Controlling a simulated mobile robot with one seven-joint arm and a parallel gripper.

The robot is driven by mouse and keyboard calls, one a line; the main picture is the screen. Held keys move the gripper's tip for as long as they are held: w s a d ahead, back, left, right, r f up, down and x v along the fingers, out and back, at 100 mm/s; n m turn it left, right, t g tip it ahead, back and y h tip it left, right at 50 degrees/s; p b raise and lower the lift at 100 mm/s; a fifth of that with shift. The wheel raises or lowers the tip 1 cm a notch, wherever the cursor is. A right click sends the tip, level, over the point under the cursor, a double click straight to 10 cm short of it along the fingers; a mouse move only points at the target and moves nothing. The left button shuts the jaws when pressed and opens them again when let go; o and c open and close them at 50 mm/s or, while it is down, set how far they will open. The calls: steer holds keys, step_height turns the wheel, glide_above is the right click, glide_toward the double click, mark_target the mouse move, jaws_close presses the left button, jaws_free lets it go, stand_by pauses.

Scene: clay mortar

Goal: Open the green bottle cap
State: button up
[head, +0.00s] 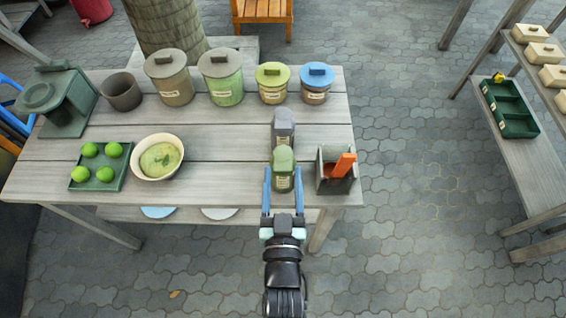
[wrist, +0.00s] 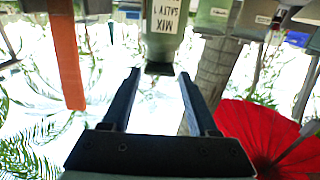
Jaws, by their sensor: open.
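The green bottle (head: 283,180) stands upright near the front edge of the wooden table (head: 225,178), with its green cap (head: 283,155) on top. My gripper (head: 283,171) reaches in from the front, open and empty, with one blue finger on each side of the bottle in the head view. The wrist view is upside down: the bottle (wrist: 163,40) carries a white label, and its dark cap (wrist: 159,69) points down between the fingertips (wrist: 159,73). Gaps show between the cap and both fingers. The far side of the bottle is hidden.
A grey bottle (head: 284,125) stands just behind the green one. A box with an orange-handled tool (head: 342,166) is close on the right. A cream bowl (head: 140,162) and green tray (head: 119,180) are left. Several lidded jars line the back. Table space left of the bottles is clear.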

mark_target(283, 159)
steer(key=shift+w, duration=1.5)
jaws_close()
steer(key=shift+r+p, duration=0.1)
steer(key=shift+p, duration=0.2)
